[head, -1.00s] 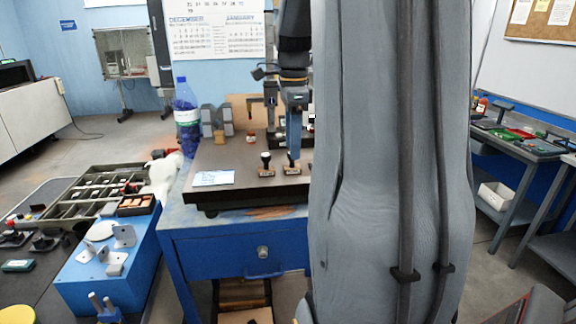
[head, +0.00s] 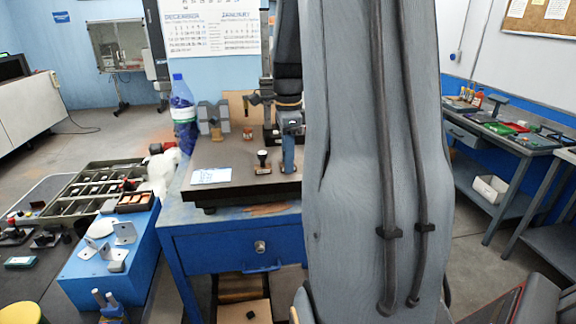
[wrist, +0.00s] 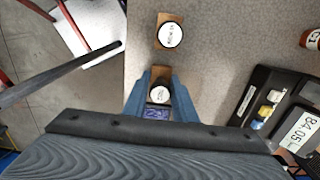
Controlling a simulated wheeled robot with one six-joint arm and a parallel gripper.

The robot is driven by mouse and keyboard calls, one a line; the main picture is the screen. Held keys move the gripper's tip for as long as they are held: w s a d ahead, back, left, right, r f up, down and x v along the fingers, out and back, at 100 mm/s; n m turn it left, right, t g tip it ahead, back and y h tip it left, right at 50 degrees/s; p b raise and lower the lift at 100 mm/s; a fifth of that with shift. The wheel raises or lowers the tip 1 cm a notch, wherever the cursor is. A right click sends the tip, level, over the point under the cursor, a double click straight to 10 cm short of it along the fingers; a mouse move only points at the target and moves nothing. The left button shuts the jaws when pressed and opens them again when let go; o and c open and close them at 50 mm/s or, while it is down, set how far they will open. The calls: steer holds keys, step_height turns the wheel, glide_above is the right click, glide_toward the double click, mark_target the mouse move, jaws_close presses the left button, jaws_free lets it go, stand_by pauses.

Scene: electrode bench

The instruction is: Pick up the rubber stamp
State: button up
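Two wood-based rubber stamps with dark knobs and round white tops stand upright on the bench plate (head: 228,155). One stamp (head: 263,161) stands alone left of my gripper in the head view; a free stamp (wrist: 169,33) also shows at the top of the wrist view. My gripper (head: 288,165) is down at the plate. In the wrist view its blue fingers (wrist: 160,90) stand on either side of the other stamp (wrist: 160,93). They look open, with very little gap; contact is unclear. In the head view my gripper mostly hides this stamp.
A white card (head: 211,175) lies on the plate at left. A blue bottle (head: 183,110) and a grey block (head: 213,118) stand behind. In the wrist view a black tray (wrist: 275,105) with small items lies to the right. My arm blocks the head view's middle right.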

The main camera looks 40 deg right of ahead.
steer(key=shift+c, duration=0.3)
step_height(320, 180, up, 10)
steer(key=b, duration=0.2)
steer(key=shift+b, duration=0.4)
steer(key=o, duration=0.5)
steer(key=c, duration=0.3)
